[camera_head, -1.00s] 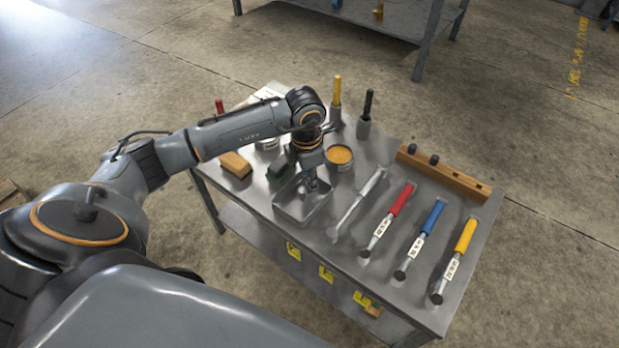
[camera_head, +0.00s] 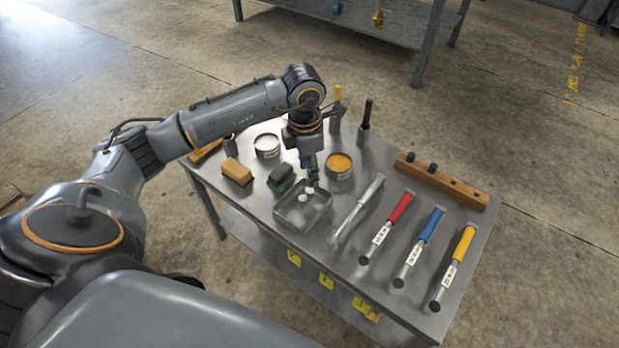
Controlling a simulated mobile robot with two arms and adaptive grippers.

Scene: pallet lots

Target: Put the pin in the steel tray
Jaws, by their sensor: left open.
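The steel tray (camera_head: 318,218) stands on the metal table, left of the silver-handled tool. Small whitish pieces (camera_head: 305,194) show inside it; I cannot tell whether one of them is the pin. My left gripper (camera_head: 312,182) is open, pointing down just above the tray's far side, and seems to hold nothing. Two dark pegs, one of them here (camera_head: 433,161), stand in the wooden block (camera_head: 460,186) at the right rear. My right gripper is not in view.
An orange-filled tin (camera_head: 339,164), a white-topped tin (camera_head: 267,146), a dark green block (camera_head: 281,177) and a tan block (camera_head: 236,171) surround the tray. Red (camera_head: 400,207), blue (camera_head: 432,223) and yellow (camera_head: 463,243) handled tools lie right. Upright tools (camera_head: 365,125) stand behind.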

